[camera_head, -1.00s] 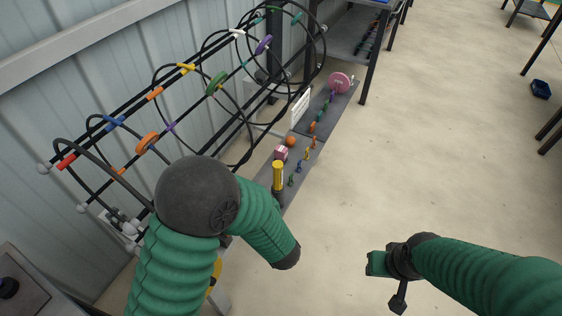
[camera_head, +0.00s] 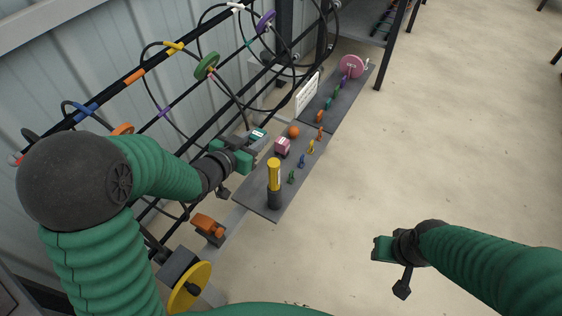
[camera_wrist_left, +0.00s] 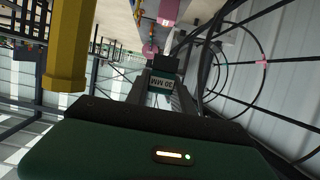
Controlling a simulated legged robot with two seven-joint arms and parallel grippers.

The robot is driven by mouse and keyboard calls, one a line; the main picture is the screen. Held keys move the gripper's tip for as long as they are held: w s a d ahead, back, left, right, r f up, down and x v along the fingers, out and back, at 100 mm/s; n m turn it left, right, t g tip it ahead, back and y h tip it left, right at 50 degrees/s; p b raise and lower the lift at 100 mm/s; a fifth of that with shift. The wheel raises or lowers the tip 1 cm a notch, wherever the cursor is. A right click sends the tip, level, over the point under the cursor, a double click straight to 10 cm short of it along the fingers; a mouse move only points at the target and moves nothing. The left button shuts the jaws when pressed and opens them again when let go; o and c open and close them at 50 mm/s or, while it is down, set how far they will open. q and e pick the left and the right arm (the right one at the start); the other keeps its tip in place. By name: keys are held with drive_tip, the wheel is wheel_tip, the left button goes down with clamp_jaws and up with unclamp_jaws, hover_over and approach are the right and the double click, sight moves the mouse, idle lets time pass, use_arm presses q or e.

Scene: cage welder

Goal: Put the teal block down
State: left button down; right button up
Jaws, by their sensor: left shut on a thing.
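My left gripper (camera_head: 252,147) is shut on the teal block (camera_head: 258,134), which has a white label. It holds the block over the left edge of the near grey board (camera_head: 250,187), left of a pink block (camera_head: 282,147). In the left wrist view the teal block (camera_wrist_left: 161,84) sits between the fingers, its label reading "30 MM". I cannot tell whether it touches the board. My right gripper (camera_head: 382,249) is over the floor at lower right, away from the board; its jaw opening is unclear.
A yellow-topped post (camera_head: 273,176) stands on the board near the gripper. An orange ball (camera_head: 293,131) and several small coloured pieces lie beyond. A wire rack with coloured clips (camera_head: 205,66) runs along the wall at left. The floor at right is clear.

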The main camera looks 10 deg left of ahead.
use_arm(q)
drive_tip(key=b, duration=0.3)
hover_over(262, 180)
wheel_tip(262, 180, down, 9)
wheel_tip(262, 180, down, 7)
drive_tip(key=shift+s+a+r+b, duration=0.1)
drive_tip(key=shift+s+b, duration=0.05)
drive_tip(key=shift+b, duration=0.8)
drive_tip(key=c, duration=1.1)
unclamp_jaws()
